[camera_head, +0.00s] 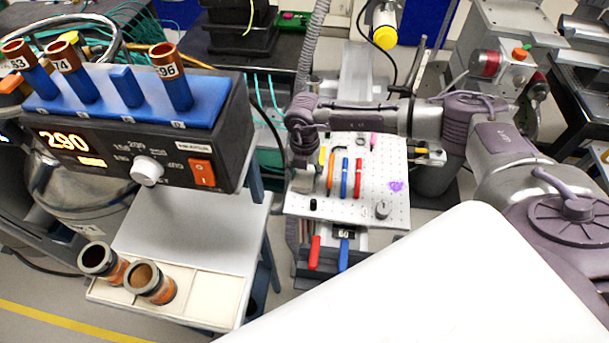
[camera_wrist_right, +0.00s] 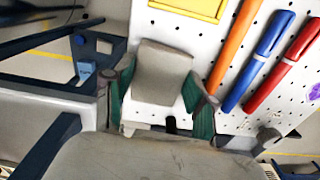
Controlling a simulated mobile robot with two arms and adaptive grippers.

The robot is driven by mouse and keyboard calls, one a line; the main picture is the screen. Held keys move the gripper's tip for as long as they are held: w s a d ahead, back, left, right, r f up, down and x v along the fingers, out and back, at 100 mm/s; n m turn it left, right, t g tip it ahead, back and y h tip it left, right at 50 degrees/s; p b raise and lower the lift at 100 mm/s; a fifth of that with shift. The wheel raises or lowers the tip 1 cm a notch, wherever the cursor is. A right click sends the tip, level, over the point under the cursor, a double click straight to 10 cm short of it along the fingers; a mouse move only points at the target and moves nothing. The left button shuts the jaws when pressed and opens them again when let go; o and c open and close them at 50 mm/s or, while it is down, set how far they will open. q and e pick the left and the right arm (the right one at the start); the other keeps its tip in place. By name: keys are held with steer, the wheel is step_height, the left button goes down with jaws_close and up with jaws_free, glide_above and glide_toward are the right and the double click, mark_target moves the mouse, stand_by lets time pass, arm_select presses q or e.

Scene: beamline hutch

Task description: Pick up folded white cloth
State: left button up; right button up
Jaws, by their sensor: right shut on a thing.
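The folded white cloth (camera_wrist_right: 161,73) shows as a pale grey-white block in the right wrist view. It lies between the two green-padded fingers of my right gripper (camera_wrist_right: 160,98), which is shut on it. Behind it is the white perforated board (camera_wrist_right: 222,22); I cannot tell whether the cloth touches the board. In the head view my right gripper (camera_head: 302,165) is over the board's left edge, and the cloth (camera_head: 303,182) shows as a small pale patch below it. My left gripper is not in view.
Orange (camera_head: 331,172), blue (camera_head: 345,177) and red (camera_head: 358,177) pens lie on the board right of the gripper. A small knob (camera_head: 382,209) stands near its front right. On the left are a black controller (camera_head: 150,140) with blue rack and a bench with two copper-coloured cups (camera_head: 150,283).

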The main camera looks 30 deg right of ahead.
mark_target(307, 175)
steer(key=shift+r, duration=0.45)
steer(key=r, duration=0.1)
steer(key=r+b, duration=0.1)
steer(key=shift+s+d+r+b, duration=0.15)
steer(key=shift+d+r+b, duration=0.15)
steer(key=shift+d+r, duration=0.05)
steer(key=s+d+r+b, duration=0.3)
steer(key=s+d+r, duration=0.3)
steer(key=d, duration=0.3)
steer(key=shift+r, duration=0.4)
